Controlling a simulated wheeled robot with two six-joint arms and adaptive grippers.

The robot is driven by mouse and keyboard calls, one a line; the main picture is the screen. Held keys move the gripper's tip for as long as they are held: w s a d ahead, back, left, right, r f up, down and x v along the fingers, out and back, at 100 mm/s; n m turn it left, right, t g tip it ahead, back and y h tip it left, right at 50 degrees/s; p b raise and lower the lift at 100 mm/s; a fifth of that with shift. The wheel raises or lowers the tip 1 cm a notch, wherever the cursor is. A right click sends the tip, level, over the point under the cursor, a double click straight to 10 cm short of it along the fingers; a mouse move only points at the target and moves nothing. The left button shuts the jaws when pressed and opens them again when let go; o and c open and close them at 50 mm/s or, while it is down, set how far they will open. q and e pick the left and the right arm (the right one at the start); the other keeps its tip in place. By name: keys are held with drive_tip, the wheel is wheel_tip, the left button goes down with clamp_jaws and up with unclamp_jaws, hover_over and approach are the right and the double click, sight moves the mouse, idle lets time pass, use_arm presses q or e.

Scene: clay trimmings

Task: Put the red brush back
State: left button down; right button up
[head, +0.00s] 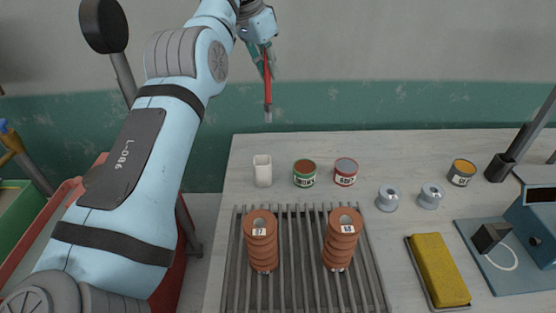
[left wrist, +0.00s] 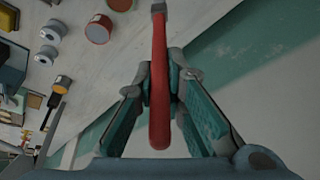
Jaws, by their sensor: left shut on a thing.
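The red brush (head: 267,88) hangs roughly upright, with its grey end down, high above the back of the table. My left gripper (head: 266,62) is shut on its handle. In the left wrist view the red handle (left wrist: 159,115) runs between the two teal finger pads of the left gripper (left wrist: 160,82). A white square cup (head: 262,171) stands near the table's back left corner, below the brush and apart from it; it looks empty. My right gripper is not in view.
Right of the cup stand a green-labelled can (head: 304,174), a red-labelled can (head: 345,172), two grey spools (head: 387,199) and a yellow-topped can (head: 462,173). In front, a slatted rack (head: 302,290) bears two brown ring stacks. A yellow sponge (head: 440,268) lies at right.

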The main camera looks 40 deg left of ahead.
sight(269, 100)
use_arm(q)
drive_tip(key=f+b, duration=0.6)
drive_tip(key=a+f+b, duration=0.1)
drive_tip(key=f+b, duration=0.2)
drive_tip(key=shift+w+a+f, duration=0.1)
drive_tip(key=shift+w, duration=0.2)
drive_tip(key=s+d+f+b, duration=0.1)
drive_tip(key=s+f+b, duration=0.35)
drive_tip(key=s, duration=0.35)
drive_tip(key=w+b+x, duration=0.1)
drive_tip(key=b+x, duration=0.3)
drive_tip(key=x, duration=0.2)
drive_tip(key=c, duration=1.7)
unclamp_jaws()
drive_tip(key=shift+d+r, duration=0.1)
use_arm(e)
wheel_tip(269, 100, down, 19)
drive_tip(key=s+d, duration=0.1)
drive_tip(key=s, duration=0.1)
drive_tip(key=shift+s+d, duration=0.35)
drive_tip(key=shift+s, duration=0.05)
